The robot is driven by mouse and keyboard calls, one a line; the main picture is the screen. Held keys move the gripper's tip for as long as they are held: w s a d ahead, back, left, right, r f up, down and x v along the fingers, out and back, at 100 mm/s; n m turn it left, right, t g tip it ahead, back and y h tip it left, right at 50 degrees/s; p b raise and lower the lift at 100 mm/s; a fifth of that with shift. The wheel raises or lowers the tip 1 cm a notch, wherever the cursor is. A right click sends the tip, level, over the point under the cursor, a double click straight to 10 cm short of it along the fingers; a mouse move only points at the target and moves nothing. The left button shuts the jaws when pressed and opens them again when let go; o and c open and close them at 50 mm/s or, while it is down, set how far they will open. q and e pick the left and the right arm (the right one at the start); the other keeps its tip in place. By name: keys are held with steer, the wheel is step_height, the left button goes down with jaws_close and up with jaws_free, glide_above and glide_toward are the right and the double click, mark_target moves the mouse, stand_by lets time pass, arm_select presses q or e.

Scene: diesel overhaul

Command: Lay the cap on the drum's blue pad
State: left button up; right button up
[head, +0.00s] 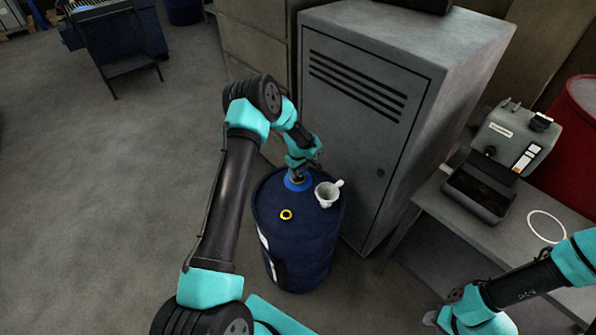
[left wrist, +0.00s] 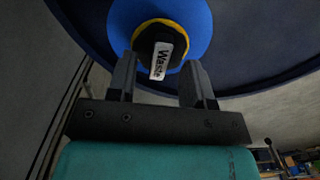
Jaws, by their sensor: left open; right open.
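The cap (left wrist: 147,37) is dark with a yellow rim and a white tag reading "Waste". In the left wrist view it appears to lie on the round blue pad (left wrist: 195,20), within its outline. The pad also shows in the head view (head: 290,184) at the back of the dark blue drum's top (head: 262,200), where my gripper mostly hides the cap. My left gripper (left wrist: 160,75) is open, its fingers apart on either side of the tag, close to the cap. It also shows above the pad in the head view (head: 298,174). My right gripper (head: 432,317) is low at the right, away from the drum.
A white funnel-like cup (head: 327,195) stands on the drum right of the pad. A yellow ring (head: 286,214) marks the drum top nearer the front. A grey cabinet (head: 365,120) stands close behind. A bench (head: 425,195) at right carries a machine (head: 515,135) and a white ring marking.

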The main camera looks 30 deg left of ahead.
arm_select(q)
step_height(320, 180, up, 17)
steer(key=shift+r, duration=0.15)
stand_by(0.5)
